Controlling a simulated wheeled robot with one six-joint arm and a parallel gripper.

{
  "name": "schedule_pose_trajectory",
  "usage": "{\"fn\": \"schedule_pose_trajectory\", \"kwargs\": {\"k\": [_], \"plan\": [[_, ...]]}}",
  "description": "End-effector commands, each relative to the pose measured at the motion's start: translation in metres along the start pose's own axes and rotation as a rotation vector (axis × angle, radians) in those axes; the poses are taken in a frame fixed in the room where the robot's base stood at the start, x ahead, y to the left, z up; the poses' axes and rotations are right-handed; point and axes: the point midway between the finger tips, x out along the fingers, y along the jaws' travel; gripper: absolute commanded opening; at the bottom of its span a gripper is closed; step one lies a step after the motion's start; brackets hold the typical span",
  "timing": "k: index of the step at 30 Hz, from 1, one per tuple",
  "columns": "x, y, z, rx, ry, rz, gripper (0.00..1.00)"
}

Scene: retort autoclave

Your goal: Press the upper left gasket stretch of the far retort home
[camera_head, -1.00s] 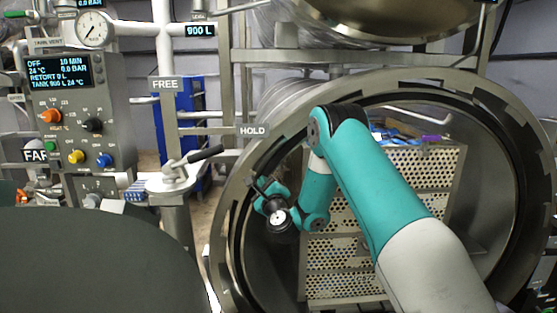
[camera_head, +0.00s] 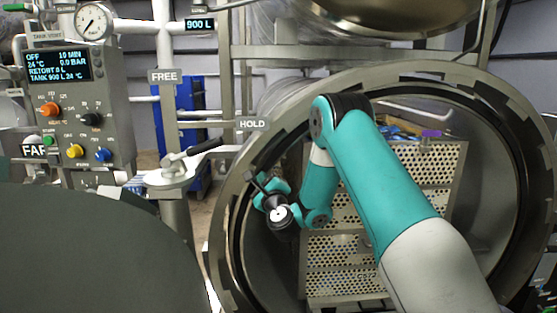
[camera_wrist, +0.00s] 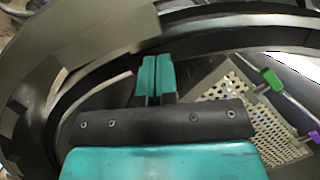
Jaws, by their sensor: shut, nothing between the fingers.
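The far retort (camera_head: 232,188) stands open, with its wide metal mouth ring facing me. A black gasket band (camera_wrist: 58,112) runs round inside the mouth; it also shows in the head view (camera_head: 522,170). In the wrist view a pale strip (camera_wrist: 98,98) lies along the band's left part; I cannot tell whether it is a raised gasket stretch. My gripper (camera_wrist: 157,62) is shut and empty, its two teal fingers side by side, tips near the dark band at the upper left of the mouth. Whether they touch it is unclear. In the head view my wrist hides part of the left rim.
A perforated crate stack (camera_head: 430,175) stands inside the retort, with a purple-tipped piece (camera_head: 431,133) above it. The control panel (camera_head: 80,110) is further left.

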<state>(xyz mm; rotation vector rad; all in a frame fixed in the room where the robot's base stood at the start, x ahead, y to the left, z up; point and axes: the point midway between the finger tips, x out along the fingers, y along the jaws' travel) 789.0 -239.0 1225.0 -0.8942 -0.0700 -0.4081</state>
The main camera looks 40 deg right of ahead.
Motion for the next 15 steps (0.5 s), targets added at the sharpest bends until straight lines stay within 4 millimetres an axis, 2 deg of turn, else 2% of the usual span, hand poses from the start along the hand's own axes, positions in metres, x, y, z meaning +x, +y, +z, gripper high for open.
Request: {"fn": "schedule_pose_trajectory", "kwargs": {"k": [15], "plan": [[-0.048, 0.003, 0.014, 0.001, -0.001, -0.001, 0.0]]}}
